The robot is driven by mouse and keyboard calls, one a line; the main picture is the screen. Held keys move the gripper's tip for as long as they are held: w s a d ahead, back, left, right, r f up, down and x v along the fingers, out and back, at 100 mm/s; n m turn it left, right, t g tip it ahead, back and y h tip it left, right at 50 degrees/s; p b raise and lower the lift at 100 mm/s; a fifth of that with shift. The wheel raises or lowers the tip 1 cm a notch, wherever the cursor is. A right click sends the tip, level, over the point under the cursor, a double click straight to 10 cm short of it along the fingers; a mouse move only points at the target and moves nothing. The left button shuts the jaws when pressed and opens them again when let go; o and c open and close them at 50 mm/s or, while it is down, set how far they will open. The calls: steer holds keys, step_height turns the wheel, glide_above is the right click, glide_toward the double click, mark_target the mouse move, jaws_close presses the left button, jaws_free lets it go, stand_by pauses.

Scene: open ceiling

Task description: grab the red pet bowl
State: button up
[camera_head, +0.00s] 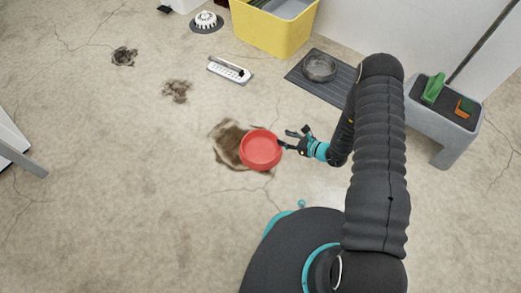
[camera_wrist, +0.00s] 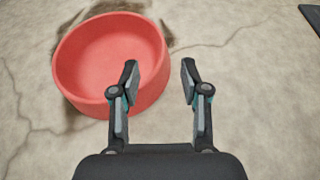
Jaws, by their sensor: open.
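The red pet bowl (camera_head: 260,150) sits upright on the floor, partly over a brown stain, and looks empty. My gripper (camera_head: 285,138) is at its right edge in the head view. In the wrist view the bowl (camera_wrist: 108,62) is at the upper left. I cannot tell whether the left finger touches the rim.
A dark mat (camera_head: 337,90) with a grey bowl (camera_head: 319,67) lies behind my arm. A yellow bin (camera_head: 262,29), a white power strip (camera_head: 229,69) and a grey stool (camera_head: 445,115) with a green object stand around. The floor left of the red bowl is mostly clear.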

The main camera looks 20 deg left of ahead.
mark_target(274, 135)
steer(key=shift+f+b+x, duration=0.2)
steer(key=shift+b+x, duration=0.25)
steer(key=shift+x, duration=3.05)
steer(key=shift+w+d, duration=0.1)
steer(key=shift+d, duration=0.05)
jaws_close()
